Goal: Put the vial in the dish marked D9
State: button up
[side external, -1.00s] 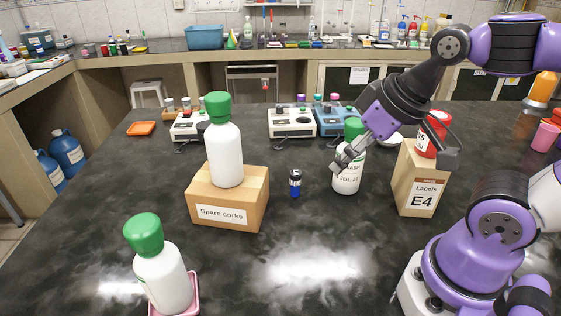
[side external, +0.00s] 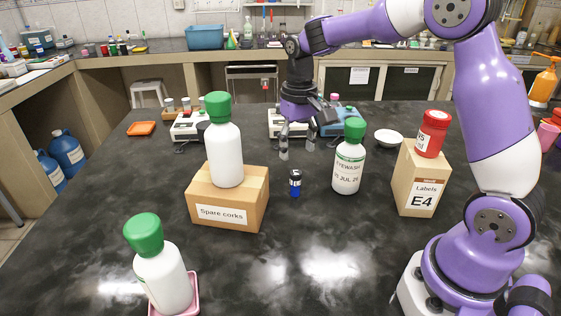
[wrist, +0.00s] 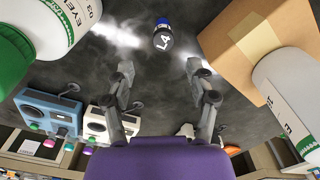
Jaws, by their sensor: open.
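A white dish (side external: 388,138) lies at the back right, an orange dish (side external: 141,128) at the back left, and a pink dish (side external: 194,301) is under a bottle. No D9 mark is readable.
A green-capped eyewash bottle (side external: 348,170) stands right of the vial. A "Spare corks" box (side external: 228,208) with a white bottle (side external: 224,155) on it stands left. The E4 box (side external: 418,180) carries a red jar (side external: 432,135). Bench devices (side external: 291,122) stand behind.

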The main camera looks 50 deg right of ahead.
aim_at(296, 172)
jog(key=f, duration=0.9)
jog(key=shift+s+a+f, duration=0.15)
jog(key=shift+a, duration=0.15)
grip_shut()
